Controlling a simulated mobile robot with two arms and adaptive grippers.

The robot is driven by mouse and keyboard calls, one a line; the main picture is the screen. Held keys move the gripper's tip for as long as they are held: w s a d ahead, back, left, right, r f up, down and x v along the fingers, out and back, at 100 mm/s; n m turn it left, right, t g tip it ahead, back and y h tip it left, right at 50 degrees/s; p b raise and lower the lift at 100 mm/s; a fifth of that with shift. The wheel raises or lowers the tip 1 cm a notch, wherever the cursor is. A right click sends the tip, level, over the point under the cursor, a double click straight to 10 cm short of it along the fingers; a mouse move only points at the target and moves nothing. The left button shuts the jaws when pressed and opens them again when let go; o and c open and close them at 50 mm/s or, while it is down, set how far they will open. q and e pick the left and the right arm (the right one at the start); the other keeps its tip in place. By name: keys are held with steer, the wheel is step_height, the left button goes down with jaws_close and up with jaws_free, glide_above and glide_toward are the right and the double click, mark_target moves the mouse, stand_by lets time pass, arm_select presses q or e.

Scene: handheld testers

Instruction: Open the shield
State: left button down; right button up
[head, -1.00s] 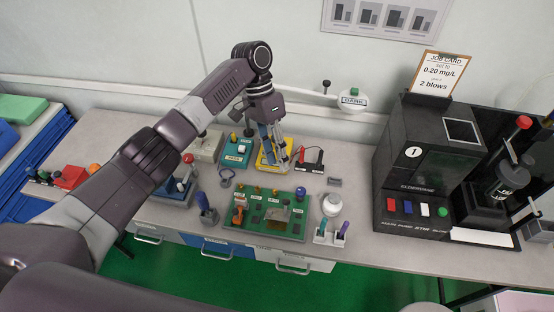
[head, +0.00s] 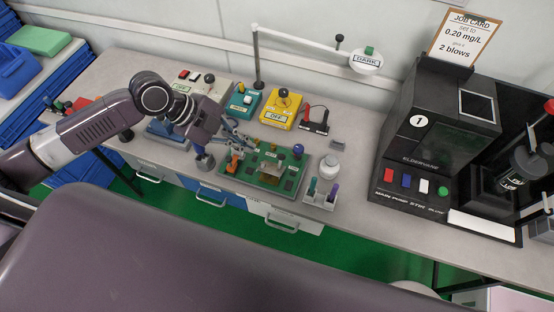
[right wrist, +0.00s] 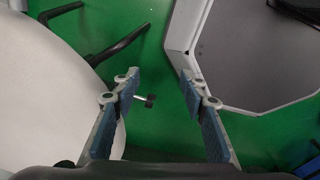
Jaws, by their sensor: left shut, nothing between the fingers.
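A green circuit board (head: 290,183) lies on the bench in the head view, with several small parts on it. A small brownish-grey metal cover (head: 271,171), which looks like the shield, stands on its middle. I cannot tell how far it is open. My left gripper (head: 246,142) is shut and empty above the board's back left edge, apart from the metal cover. The left fingers partly hide that end of the board. My right gripper (right wrist: 159,80) is open and empty in the right wrist view, over the green floor and away from the bench top.
A yellow box (head: 281,109) and a teal box (head: 240,103) stand behind the board. A black tester (head: 437,150) is farther right. A lamp arm (head: 300,36) hangs above the back.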

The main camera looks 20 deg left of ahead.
arm_select(q)
steer(key=p, duration=0.2)
glide_toward(279, 164)
steer(key=x, duration=0.4)
steer(key=shift+d+f, duration=0.15)
steer(key=shift+f, duration=0.1)
steer(key=shift+w+d+f, duration=0.15)
steer(key=shift+d+f, duration=0.05)
steer(key=shift+f, duration=0.2)
arm_select(e)
steer(key=shift+a+r, duration=0.2)
steer(key=shift+r, duration=0.35)
steer(key=shift+a+r, duration=0.2)
steer(key=shift+r, duration=0.3)
arm_select(q)
steer(key=shift+w+r+g, duration=0.2)
steer(key=shift+w+g, duration=0.25)
steer(key=shift+g, duration=0.05)
